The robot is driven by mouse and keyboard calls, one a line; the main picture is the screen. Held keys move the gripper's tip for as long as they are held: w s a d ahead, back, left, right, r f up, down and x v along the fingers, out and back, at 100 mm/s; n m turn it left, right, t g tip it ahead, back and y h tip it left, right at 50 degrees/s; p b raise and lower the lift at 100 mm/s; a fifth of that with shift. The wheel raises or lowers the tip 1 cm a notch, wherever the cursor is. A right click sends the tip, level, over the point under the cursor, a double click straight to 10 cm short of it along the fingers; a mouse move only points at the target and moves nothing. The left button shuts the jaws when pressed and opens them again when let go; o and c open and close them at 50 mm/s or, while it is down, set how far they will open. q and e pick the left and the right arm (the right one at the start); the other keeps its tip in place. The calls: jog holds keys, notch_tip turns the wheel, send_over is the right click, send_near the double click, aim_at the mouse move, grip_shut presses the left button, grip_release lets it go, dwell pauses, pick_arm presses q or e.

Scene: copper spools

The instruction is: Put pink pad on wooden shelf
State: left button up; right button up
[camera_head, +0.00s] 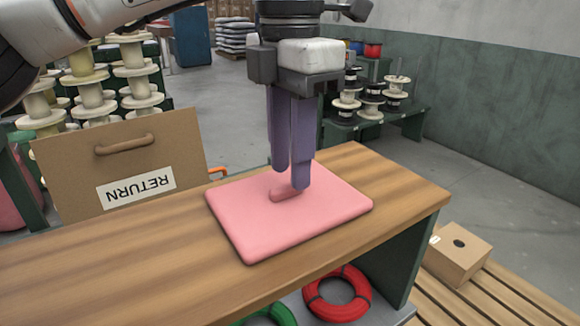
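The pink pad (240,225) lies flat on the wooden shelf (405,192), a long plank top, near its right end. A small raised pink grip (284,195) sticks up from the pad's middle. My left gripper (292,180) points straight down over the pad, its two purple fingers beside the raised grip. The fingertips look slightly apart, one farther back than the other. The nearer fingertip overlaps the grip's right end in the picture; I cannot tell whether it touches. The pad rests level on the wood. My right gripper is not in view.
A brown box panel marked RETURN (120,165) stands behind the shelf at left. Red (337,292) and green (268,316) coils lie below the shelf. A small cardboard box (458,254) sits on slats at right. Spools stand behind. The shelf's left part is bare.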

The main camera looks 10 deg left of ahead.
pick_arm(q)
notch_tip(320, 180, up, 10)
jog(key=p, duration=0.1)
jog(key=shift+p, duration=0.4)
